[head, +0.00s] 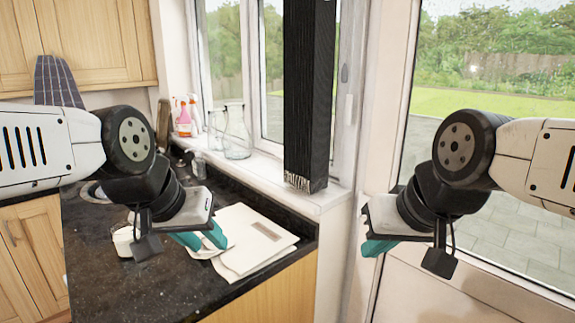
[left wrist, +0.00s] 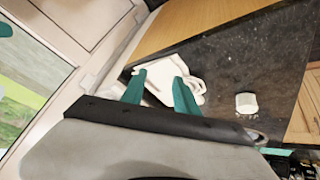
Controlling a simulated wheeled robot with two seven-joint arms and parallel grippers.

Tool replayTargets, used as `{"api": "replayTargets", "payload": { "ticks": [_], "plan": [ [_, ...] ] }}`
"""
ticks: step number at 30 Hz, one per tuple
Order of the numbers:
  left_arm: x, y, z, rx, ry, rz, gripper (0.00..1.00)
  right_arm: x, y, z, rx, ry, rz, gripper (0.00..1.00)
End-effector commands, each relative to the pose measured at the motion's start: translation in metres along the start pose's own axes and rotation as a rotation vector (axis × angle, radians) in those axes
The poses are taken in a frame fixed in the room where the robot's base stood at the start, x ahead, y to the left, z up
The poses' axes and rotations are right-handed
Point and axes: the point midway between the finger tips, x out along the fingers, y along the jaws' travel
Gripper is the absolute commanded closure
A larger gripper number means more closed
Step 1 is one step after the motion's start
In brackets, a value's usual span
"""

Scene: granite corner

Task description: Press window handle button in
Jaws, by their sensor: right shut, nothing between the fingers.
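The window (head: 268,70) stands behind the counter, with a white frame. A small grey oval fitting (head: 344,73) and a slim white handle-like part (head: 348,108) show on its right frame; I cannot make out a button. My left gripper (head: 203,241) is over the counter, below and left of these parts. In the left wrist view its teal fingers (left wrist: 160,82) are apart with nothing held between them. My right gripper (head: 378,247) is shut and empty, in front of the wall and door, below and right of the handle. Its fingertips are partly hidden by its own body.
Glass jars (head: 236,140) and spray bottles (head: 184,118) stand by the window.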

Motion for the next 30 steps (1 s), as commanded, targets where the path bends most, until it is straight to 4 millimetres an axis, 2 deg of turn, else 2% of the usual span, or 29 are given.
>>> {"api": "replayTargets", "payload": {
  "ticks": [8, 13, 30],
  "plan": [
    [0.0, 0.0, 0.0, 0.0, 0.0, 0.0, 0.66, 0.0, 0.0, 0.0, 0.0, 0.0, 0.0, 1.0],
    [0.0, 0.0, 0.0, 0.0, 0.0, 0.0, 0.99, 0.0, 0.0, 0.0, 0.0, 0.0, 0.0, 1.0],
    [0.0, 0.0, 0.0, 0.0, 0.0, 0.0, 1.0, 0.0, 0.0, 0.0, 0.0, 0.0, 0.0, 1.0]
  ]
}}
